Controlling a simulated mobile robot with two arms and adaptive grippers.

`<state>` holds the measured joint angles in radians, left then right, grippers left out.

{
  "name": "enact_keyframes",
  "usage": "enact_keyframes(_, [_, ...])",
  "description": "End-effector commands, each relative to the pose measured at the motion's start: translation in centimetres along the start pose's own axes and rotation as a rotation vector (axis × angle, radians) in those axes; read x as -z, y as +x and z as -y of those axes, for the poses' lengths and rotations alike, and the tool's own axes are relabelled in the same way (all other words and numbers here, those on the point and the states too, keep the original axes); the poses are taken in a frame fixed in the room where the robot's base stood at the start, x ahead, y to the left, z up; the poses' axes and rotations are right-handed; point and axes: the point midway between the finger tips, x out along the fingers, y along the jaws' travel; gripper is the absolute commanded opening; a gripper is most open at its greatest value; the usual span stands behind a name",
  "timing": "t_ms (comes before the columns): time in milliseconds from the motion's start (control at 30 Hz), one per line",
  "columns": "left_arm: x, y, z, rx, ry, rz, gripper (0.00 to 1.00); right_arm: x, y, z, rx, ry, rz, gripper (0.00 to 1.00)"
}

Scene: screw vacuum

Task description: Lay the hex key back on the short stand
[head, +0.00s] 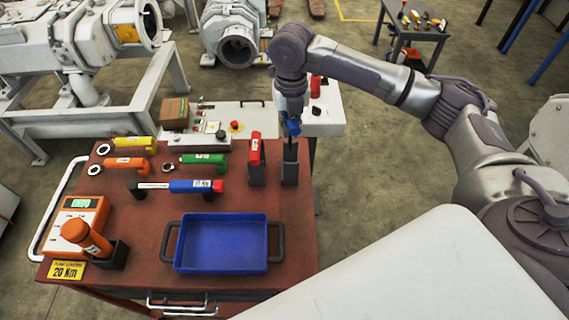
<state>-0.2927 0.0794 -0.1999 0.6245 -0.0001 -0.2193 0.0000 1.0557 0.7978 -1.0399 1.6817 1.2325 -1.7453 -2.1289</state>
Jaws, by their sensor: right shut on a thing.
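My right gripper (291,116) is shut on a blue-handled tool (293,128), which looks like the hex key. It is over the far right of the red-brown cart top. A dark, narrow part shows below the blue handle, directly above a grey upright stand (290,173), likely the short stand. I cannot tell whether tool and stand touch. The gripper hides much of the tool. A similar grey stand (257,175) just to the left carries a red-handled tool (255,148). My left gripper is not in view.
Yellow (136,144), orange (127,164), green (203,160) and blue-red (188,186) handled tools lie left of the stands. A blue tray (222,268) sits in front. An orange-topped tool (86,239) stands in a dark holder. The cart top right of the tray is clear.

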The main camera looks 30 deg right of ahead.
Motion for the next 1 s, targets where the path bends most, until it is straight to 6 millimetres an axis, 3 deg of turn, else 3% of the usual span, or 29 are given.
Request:
enact_keyframes(300, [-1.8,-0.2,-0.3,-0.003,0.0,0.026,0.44,0.0,0.3,0.0,0.001,0.0,-0.001,0.0])
enact_keyframes(467, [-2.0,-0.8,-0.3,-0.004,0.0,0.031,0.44,0.1,2.8,0.1,0.002,0.0,-0.004,0.0])
enact_keyframes(833, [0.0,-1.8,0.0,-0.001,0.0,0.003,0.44,0.1,7.6,0.0,0.002,-0.001,-0.003,0.0])
enact_keyframes(900, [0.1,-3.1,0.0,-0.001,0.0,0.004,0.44,0.1,8.2,0.0,0.001,0.0,-0.004,0.0])
enact_keyframes(1000, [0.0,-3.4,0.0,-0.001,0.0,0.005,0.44,0.1,9.3,0.0,0.002,0.0,-0.001,0.0])
